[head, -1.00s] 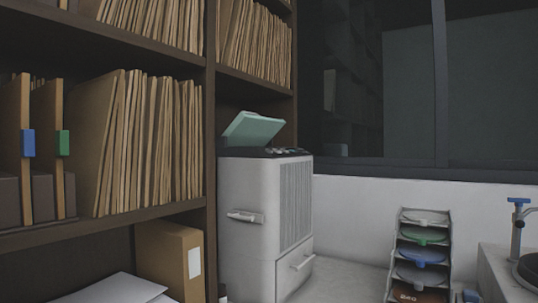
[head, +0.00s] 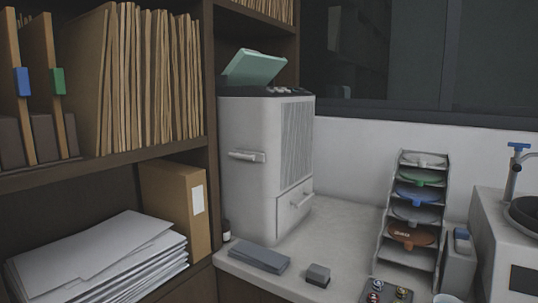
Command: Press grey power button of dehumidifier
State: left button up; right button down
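The dehumidifier (head: 250,185) is a tall white box with a vertical grille on its right side, a handle on its front face and a small drawer low on the right side. It stands on the counter against the shelf. Its dark top panel (head: 270,90) bears several small controls, seen edge-on, and a raised pale green flap (head: 253,67). I cannot make out which control is the grey power button. Neither of my grippers is in view.
On the light counter (head: 335,225) lie a dark grey flat block (head: 259,257) and a small grey block (head: 318,274). A rack of coloured discs (head: 383,245) stands at the right, beside a machine with a tap (head: 518,165). Shelves of folders and a paper stack (head: 100,262) fill the left.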

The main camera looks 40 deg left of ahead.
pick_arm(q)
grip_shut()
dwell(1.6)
